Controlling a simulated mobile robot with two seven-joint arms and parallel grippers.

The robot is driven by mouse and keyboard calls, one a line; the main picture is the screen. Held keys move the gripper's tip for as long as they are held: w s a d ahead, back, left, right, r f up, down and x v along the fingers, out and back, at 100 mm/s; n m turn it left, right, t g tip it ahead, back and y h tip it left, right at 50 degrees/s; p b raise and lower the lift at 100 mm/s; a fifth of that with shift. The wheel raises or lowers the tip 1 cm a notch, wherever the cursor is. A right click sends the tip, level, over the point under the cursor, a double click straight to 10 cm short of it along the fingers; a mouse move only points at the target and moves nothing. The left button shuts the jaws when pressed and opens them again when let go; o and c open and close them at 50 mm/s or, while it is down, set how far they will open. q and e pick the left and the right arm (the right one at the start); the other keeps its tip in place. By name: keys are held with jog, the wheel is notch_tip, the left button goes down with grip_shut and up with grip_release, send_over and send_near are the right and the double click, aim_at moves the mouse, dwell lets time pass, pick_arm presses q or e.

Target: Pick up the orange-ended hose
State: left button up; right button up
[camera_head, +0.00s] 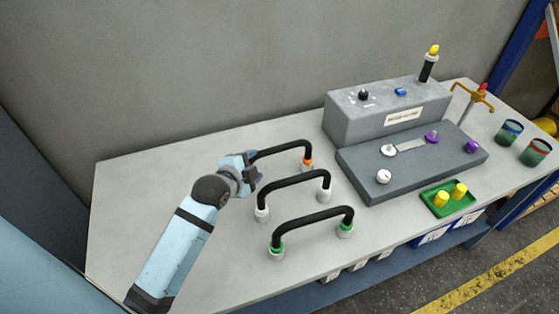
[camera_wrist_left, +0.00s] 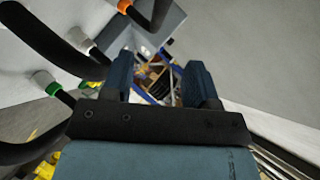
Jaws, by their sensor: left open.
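The orange-ended hose (camera_head: 285,148) is a black arch at the back of a row of three hoses on the table. Its right end shows an orange collar (camera_head: 307,162) on a pale base; its left end is hidden behind my left gripper (camera_head: 250,172). In the left wrist view, part of this hose (camera_wrist_left: 152,14) with its orange collar (camera_wrist_left: 124,6) shows at the top. My left gripper (camera_wrist_left: 158,72) is open there, with nothing between its fingers. I cannot tell whether it touches the hose. My right gripper is not in view.
A white-ended hose (camera_head: 293,180) and a green-ended hose (camera_head: 315,215) stand in front. A grey machine block (camera_head: 365,122) and a dark grey plate (camera_head: 360,173) are to the right. A green tray (camera_head: 433,206) holds yellow parts. The table's left part is clear.

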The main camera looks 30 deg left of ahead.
aim_at(274, 151)
pick_arm(q)
jog(key=x, duration=0.8)
jog(key=shift+p, duration=0.35)
jog(key=shift+w+f, duration=0.15)
jog(key=shift+w, duration=0.4)
jog(key=p+x, duration=0.1)
jog(key=x, duration=0.3)
jog(key=shift+w+f, duration=0.15)
jog(key=shift+f, duration=0.05)
jog(key=shift+r, duration=0.1)
grip_shut()
